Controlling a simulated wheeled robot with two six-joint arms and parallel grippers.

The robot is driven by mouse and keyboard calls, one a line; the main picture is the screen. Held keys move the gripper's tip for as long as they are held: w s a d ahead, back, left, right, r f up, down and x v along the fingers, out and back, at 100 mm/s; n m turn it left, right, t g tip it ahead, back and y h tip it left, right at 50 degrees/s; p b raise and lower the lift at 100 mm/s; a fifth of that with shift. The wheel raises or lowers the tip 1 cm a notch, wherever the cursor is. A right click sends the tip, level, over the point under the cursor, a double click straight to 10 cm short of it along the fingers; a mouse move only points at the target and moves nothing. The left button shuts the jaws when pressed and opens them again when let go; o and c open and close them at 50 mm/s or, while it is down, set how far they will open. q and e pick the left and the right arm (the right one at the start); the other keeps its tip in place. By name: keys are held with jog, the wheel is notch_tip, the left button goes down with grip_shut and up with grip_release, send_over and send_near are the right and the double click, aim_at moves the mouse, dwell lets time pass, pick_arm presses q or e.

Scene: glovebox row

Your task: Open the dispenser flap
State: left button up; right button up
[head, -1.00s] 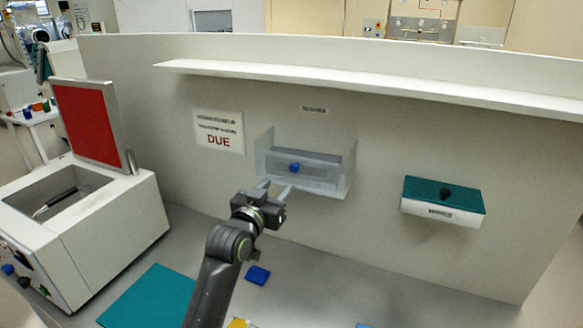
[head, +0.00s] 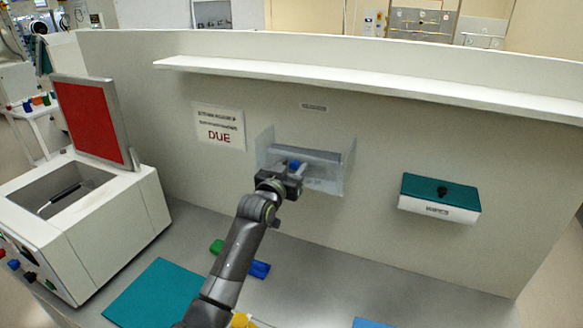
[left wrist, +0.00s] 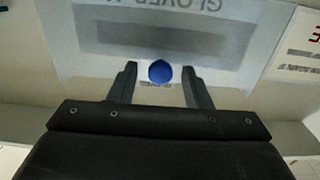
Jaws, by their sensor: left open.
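The glove dispenser (head: 325,182) is a pale translucent box on the back wall, with a grey flap (head: 322,157) and a blue knob (head: 294,164). My left gripper (head: 291,172) is open in front of it, partly covering its lower left. In the left wrist view the blue knob (left wrist: 160,71) sits between the two spread fingers of the gripper (left wrist: 160,76), with gaps on both sides. The dispenser front (left wrist: 225,55) shows upside-down "GLOVES" lettering. The flap looks closed. My right gripper is not in view.
A white box with a teal lid (head: 441,189) hangs on the wall to the right. A long shelf (head: 370,82) runs above. A white machine with a raised red lid (head: 92,118) stands left. A teal mat (head: 155,293) and small blue (head: 260,270) and green (head: 216,246) items lie on the bench.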

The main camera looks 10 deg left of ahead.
pick_arm(q)
grip_shut()
dwell(0.4)
